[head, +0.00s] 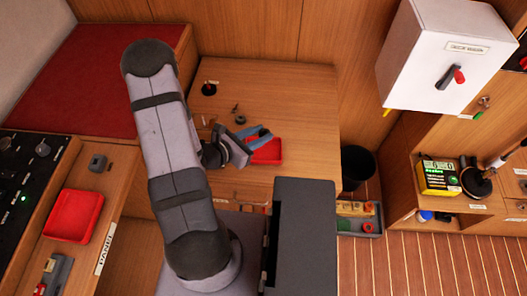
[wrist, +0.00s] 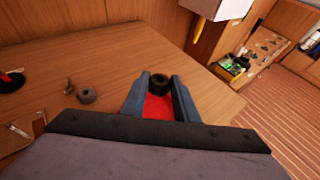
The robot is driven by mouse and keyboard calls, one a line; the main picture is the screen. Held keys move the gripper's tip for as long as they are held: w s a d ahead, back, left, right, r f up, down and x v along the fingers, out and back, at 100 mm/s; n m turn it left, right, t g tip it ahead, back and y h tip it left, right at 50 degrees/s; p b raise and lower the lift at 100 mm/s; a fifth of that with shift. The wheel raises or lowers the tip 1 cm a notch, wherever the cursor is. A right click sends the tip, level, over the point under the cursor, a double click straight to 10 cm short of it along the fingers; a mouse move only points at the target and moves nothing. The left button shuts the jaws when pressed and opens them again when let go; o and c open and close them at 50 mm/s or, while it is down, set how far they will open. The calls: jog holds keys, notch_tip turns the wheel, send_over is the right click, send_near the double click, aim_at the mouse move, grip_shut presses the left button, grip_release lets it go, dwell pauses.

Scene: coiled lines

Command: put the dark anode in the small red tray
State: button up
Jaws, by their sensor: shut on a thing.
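My gripper (wrist: 159,87) is shut on a dark, ring-shaped piece, which looks like the dark anode (wrist: 159,79), held at its fingertips. In the head view my gripper (head: 262,134) reaches over the wooden table, and the held piece is too small to make out there. A small red tray (head: 268,154) lies on the table below the fingers. It also shows in the wrist view (wrist: 157,107) between the fingers, on the near side of the held piece. The piece appears above the tray's far part; I cannot tell whether it touches it.
A grey ring (wrist: 86,95) and a small metal fitting (wrist: 69,87) lie on the table left of the gripper. A black round object (head: 209,89) stands farther back. Another red tray (head: 73,215) lies on the left counter. A black bin (head: 357,166) stands beyond the table's right edge.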

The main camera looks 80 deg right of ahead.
jog(key=shift+w+f, duration=0.1)
jog(key=shift+w, duration=0.05)
send_over(260, 156)
jog(key=shift+w+d+f, duration=0.1)
jog(key=shift+d+f, duration=0.05)
jog(key=shift+f, duration=2.7)
jog(key=shift+f, duration=0.15)
jog(key=shift+f+p, duration=0.4)
jog(key=shift+f, duration=1.55)
jog(key=shift+f, duration=0.1)
